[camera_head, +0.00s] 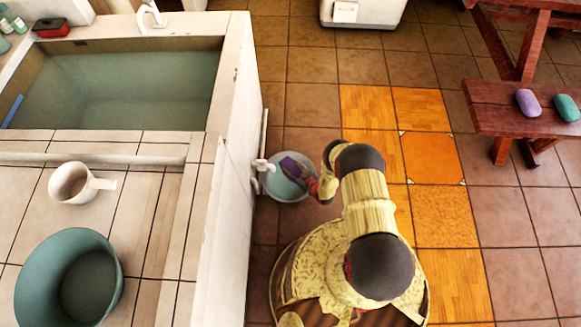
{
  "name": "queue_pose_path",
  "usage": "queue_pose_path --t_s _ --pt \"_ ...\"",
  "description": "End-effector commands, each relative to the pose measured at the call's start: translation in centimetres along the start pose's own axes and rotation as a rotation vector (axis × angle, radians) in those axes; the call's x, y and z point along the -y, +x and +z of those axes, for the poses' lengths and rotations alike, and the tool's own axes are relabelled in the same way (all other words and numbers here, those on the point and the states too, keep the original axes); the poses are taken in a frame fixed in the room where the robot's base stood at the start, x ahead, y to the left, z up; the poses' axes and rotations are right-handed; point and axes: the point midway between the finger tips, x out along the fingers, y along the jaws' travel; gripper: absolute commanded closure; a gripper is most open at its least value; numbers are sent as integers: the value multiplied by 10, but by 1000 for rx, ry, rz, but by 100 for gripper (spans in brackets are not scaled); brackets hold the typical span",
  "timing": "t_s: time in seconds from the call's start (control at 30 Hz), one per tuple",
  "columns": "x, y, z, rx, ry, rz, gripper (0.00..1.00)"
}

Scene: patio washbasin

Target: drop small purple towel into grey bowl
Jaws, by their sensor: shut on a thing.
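A small purple towel (296,168) is at the tip of my gripper (312,184), which is shut on it. The towel appears over a light grey-blue bowl (283,190) on the floor beside the washbasin's white side wall. From this angle I cannot tell how high the towel is above the bowl or whether it touches it. The towel and my gripper hide part of the bowl's right side. The fingertips are small and partly hidden.
A white tap (262,165) sticks out from the wall beside the bowl. A teal basin (70,280) and a white mug (76,183) stand on the tiled counter. A red bench (500,118) at the right holds a purple thing (528,103) and a teal thing (566,107).

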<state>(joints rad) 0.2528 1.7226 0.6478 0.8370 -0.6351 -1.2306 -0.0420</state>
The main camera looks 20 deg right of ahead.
Motion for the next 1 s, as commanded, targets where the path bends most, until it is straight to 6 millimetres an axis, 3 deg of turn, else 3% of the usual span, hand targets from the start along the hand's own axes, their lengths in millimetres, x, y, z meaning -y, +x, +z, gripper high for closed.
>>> queue_pose_path --t_s 0.13,0.17,0.5,0.83,1.0 --pt "0 0 -1 -1 0 0 81" --pt "0 0 -1 -1 0 0 55" --pt "0 0 -1 -1 0 0 36" --pt "0 -1 -1 0 0 0 34" --pt "-2 -15 -1 2 2 2 34"
